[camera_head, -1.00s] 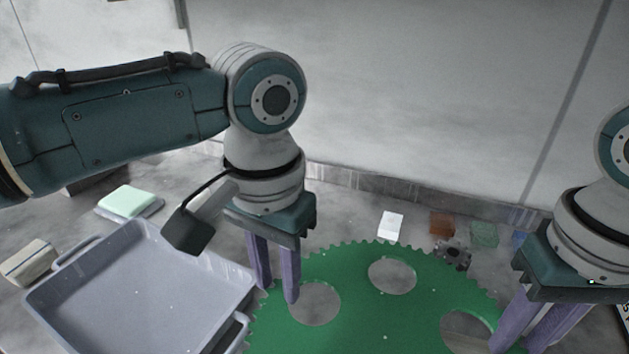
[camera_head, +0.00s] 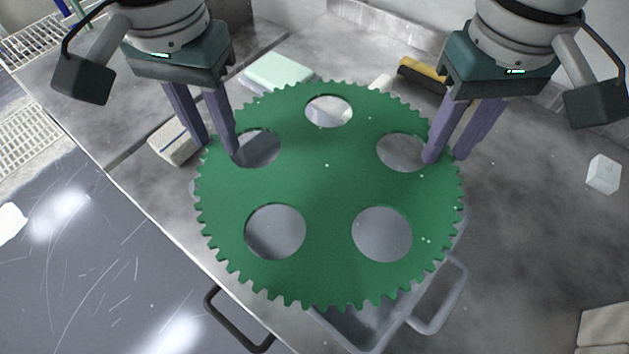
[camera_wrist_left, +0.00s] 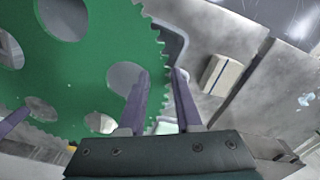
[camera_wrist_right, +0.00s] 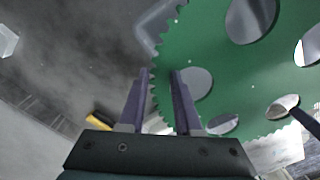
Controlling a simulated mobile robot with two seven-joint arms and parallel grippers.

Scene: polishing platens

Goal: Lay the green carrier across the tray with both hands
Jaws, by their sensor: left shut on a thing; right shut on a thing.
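The green carrier (camera_head: 325,185), a toothed disc with several round holes, is held level over the grey tray (camera_head: 365,332) and hides most of it. A tray corner and handle show past the near edge. Whether the carrier touches the tray I cannot tell. My left gripper (camera_head: 218,150) is shut on the carrier's left rim, one finger in a hole and one outside the teeth; the left wrist view shows this grip on the carrier (camera_wrist_left: 75,80). My right gripper (camera_head: 445,158) is shut likewise on the right rim, as the right wrist view of the carrier (camera_wrist_right: 215,50) shows.
A striped beige block (camera_head: 172,143) lies just left of the carrier. A pale green pad (camera_head: 278,70) and a yellow-and-black object (camera_head: 424,72) lie behind it. A whitish cube (camera_head: 603,174) lies far right. The bench right of the carrier is largely clear.

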